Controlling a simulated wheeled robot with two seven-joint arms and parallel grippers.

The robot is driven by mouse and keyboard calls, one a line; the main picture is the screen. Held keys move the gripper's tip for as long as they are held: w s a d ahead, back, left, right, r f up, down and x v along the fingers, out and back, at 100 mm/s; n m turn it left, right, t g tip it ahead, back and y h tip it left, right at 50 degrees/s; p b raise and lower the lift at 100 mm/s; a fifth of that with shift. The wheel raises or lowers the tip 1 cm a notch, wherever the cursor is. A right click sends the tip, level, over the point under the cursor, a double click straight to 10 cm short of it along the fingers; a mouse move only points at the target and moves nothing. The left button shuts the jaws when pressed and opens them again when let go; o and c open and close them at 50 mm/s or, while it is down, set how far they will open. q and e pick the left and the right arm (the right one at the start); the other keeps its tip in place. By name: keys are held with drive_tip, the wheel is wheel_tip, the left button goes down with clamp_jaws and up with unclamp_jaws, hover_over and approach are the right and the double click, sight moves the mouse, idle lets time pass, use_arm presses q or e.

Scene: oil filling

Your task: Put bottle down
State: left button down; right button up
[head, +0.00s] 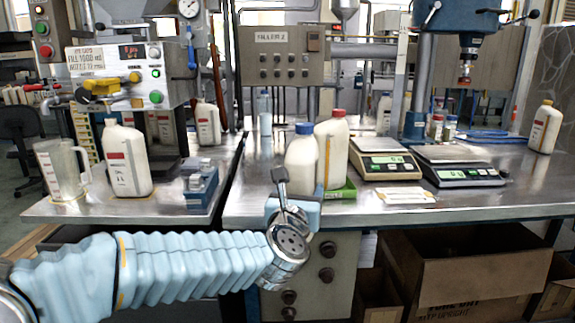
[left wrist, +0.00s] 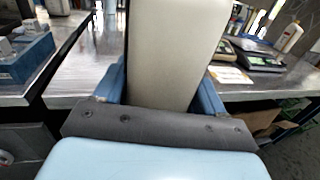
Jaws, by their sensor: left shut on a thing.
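My left gripper (head: 298,207) is shut on a white bottle with a blue cap (head: 301,157), at the front edge of the right-hand metal table (head: 260,212). In the left wrist view the pale bottle (left wrist: 172,45) stands between the two blue fingers. The gripper hides its lower end, so I cannot tell whether it touches the table. A red-capped white bottle (head: 334,145) stands just right of it, by a green tray (head: 345,190). My right gripper is not in view.
Two scales (head: 384,165) (head: 460,172) stand to the right, with a flat white card (head: 393,196) in front. Left of a gap, another table holds a clear jug (head: 62,172), a white bottle (head: 125,160) and a blue rack (head: 202,187). Open cardboard boxes (head: 470,275) sit below.

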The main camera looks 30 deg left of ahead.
use_arm(q)
drive_tip(key=w+d+f+m+h, duration=0.1)
drive_tip(key=w+d+f+h, duration=0.1)
drive_tip(key=f, duration=0.6)
drive_tip(key=w+d+f+m+h, duration=0.1)
drive_tip(key=w+d+f, duration=0.2)
drive_tip(key=f, duration=0.6)
drive_tip(key=w+d+f+m+h, duration=0.1)
drive_tip(key=w+d+f+h, duration=0.1)
drive_tip(key=f, duration=0.7)
drive_tip(key=shift+w+d+f+m+t+h, duration=0.15)
drive_tip(key=shift+w+d+m+t+h, duration=0.15)
drive_tip(key=shift+d+t, duration=0.1)
